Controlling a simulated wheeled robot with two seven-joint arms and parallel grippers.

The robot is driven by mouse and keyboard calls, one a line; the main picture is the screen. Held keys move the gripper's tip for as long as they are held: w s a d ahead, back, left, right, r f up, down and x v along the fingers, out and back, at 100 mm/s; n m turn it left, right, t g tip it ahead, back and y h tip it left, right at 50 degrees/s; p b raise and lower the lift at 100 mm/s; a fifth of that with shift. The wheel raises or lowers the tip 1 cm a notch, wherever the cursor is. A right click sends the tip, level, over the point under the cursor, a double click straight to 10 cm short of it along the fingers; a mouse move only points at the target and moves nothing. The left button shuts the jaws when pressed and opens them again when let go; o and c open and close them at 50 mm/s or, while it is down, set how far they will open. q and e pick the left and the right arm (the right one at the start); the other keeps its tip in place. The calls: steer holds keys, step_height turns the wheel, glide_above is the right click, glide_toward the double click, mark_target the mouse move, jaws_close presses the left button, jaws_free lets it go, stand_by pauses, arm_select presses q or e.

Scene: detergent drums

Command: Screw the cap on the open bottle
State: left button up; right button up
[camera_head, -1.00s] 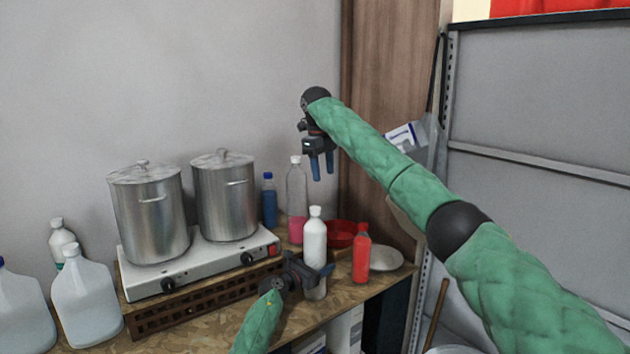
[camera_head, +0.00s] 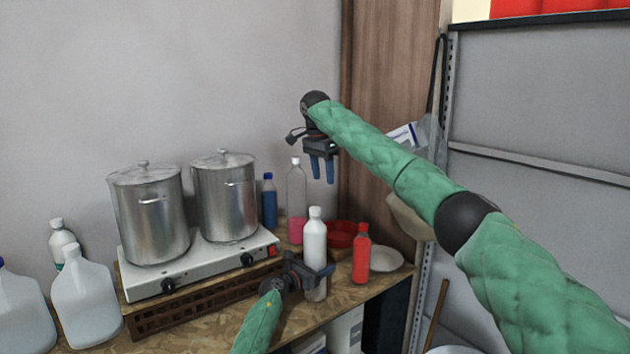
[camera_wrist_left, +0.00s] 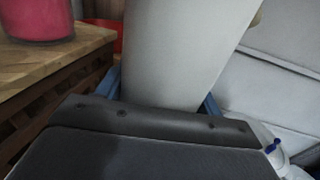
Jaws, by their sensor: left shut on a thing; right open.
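A white bottle (camera_head: 315,245) stands upright near the front of the wooden table, with a white top; whether that is a separate cap I cannot tell. My left gripper (camera_head: 318,274) is shut around its lower body. In the left wrist view the white bottle (camera_wrist_left: 185,50) fills the space between the blue fingers. My right gripper (camera_head: 323,181) is open, fingers pointing down, above and behind the white bottle, apart from it. No cap shows between its fingers. A red bottle (camera_head: 361,258) stands just right of the white one.
Behind stand a clear bottle with pink liquid (camera_head: 296,205) and a blue bottle (camera_head: 269,203). A red bowl (camera_head: 342,235) and a pale dish (camera_head: 386,259) lie near the right end. Two steel pots (camera_head: 150,215) stand on a hotplate (camera_head: 200,268) at left. Jugs (camera_head: 85,300) stand far left.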

steer(key=n, duration=0.5)
steer(key=f+n, duration=0.1)
steer(key=n, duration=0.3)
steer(key=a+n, duration=0.1)
steer(key=n, duration=0.4)
steer(key=shift+s+f+n, duration=0.15)
steer(key=shift+f+n, duration=0.15)
steer(key=shift+f, duration=0.1)
steer(key=n, duration=0.5)
steer(key=shift+a+f+n+y, duration=0.1)
steer(key=shift+a+n+y, duration=0.1)
steer(key=shift+n+y, duration=0.1)
steer(key=n, duration=0.5)
steer(key=shift+s+a+n, duration=0.1)
steer(key=shift+a+n, duration=0.15)
steer(key=shift+n, duration=0.15)
steer(key=n, duration=0.4)
steer(key=shift+a, duration=0.1)
steer(key=n, duration=0.5)
steer(key=shift+a+n+y, duration=0.1)
steer(key=shift+n+y, duration=0.2)
steer(key=shift+n, duration=0.1)
steer(key=n, duration=0.4)
steer(key=shift+n, duration=0.3)
